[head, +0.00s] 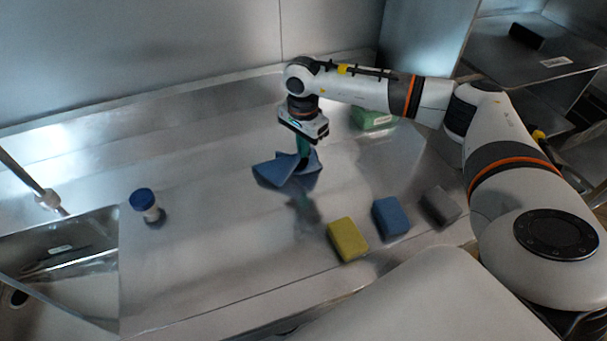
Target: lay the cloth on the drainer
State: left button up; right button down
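The blue cloth (272,173) is bunched up at the middle of the metal worktop, with flaps spreading to the left and right. My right gripper (304,158) points down from above with its teal fingers together at the cloth, and the cloth folds up around the fingertips. A dark reflection shows below the cloth on the metal; I cannot tell how far it is above the surface. The bare metal draining surface (200,260) lies left of and in front of the cloth, beside the sink (65,250). My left gripper is not in view.
A yellow sponge (348,240), a blue sponge (391,217) and a grey block (441,206) lie along the front right. A green-and-white pack (372,117) lies behind my arm. The metal between shaker and yellow sponge is clear.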

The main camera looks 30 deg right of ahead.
jog(key=s+f, duration=0.4)
jog(key=s, duration=0.1)
jog(key=s+f, duration=0.1)
jog(key=s, duration=0.1)
jog(key=shift+s+a+f, duration=0.2)
jog(key=shift+s+f, duration=0.15)
jog(key=shift+f, duration=0.05)
jog(key=c, duration=1.2)
grip_release()
